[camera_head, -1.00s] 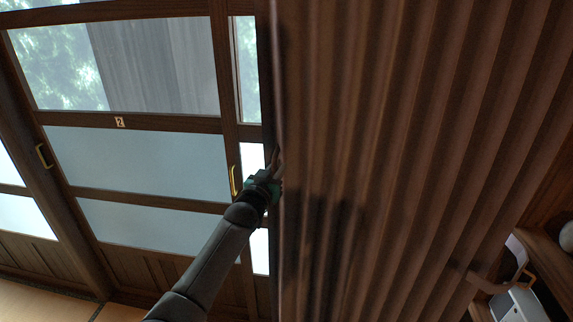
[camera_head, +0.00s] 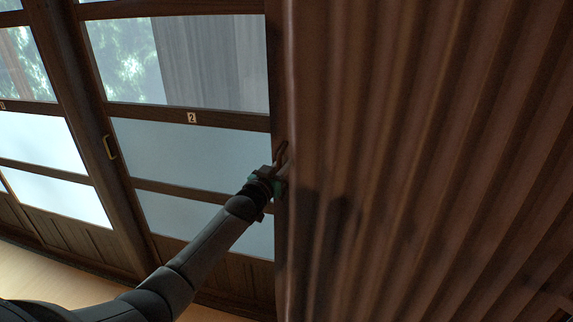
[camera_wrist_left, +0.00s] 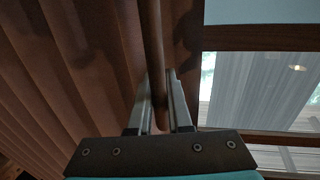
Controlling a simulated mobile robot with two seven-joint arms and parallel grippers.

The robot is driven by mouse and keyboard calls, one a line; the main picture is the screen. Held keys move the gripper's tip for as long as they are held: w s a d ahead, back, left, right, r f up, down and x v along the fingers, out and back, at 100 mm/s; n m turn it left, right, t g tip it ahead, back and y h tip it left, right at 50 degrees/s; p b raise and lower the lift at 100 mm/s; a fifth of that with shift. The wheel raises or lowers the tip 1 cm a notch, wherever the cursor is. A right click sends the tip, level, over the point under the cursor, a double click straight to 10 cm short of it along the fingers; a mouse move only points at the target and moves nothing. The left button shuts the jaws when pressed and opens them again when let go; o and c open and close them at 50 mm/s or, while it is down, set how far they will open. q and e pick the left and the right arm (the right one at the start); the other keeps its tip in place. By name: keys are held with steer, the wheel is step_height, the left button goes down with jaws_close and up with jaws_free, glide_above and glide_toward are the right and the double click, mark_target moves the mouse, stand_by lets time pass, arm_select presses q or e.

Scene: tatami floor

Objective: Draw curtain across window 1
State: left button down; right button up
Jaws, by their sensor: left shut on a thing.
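The brown pleated curtain (camera_head: 400,150) fills the right half of the head view, and its leading edge hangs upright near the middle. My left gripper (camera_head: 281,160) is at that edge. In the left wrist view its two fingers (camera_wrist_left: 160,112) are shut on the brown edge of the curtain, which also spreads to the left there (camera_wrist_left: 70,70). A window panel marked 2 (camera_head: 185,150) lies left of the curtain edge. A further panel (camera_head: 40,140) with a partly cut-off tag stands at the far left. My right gripper is not in view.
Dark wooden posts and frames (camera_head: 85,120) divide the glass panels. A brass handle (camera_head: 109,147) sits on the post between them. Pale floor (camera_head: 60,272) shows at the lower left, in front of the wooden lower panels.

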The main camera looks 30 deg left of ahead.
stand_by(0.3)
arm_select(q)
steer(key=c, duration=0.8)
jaws_free()
steer(key=shift+c, duration=0.2)
steer(key=shift+s+f, duration=0.1)
steer(key=shift+s, duration=0.5)
steer(key=s+d, duration=0.1)
steer(key=s, duration=1.3)
steer(key=shift+d, duration=0.1)
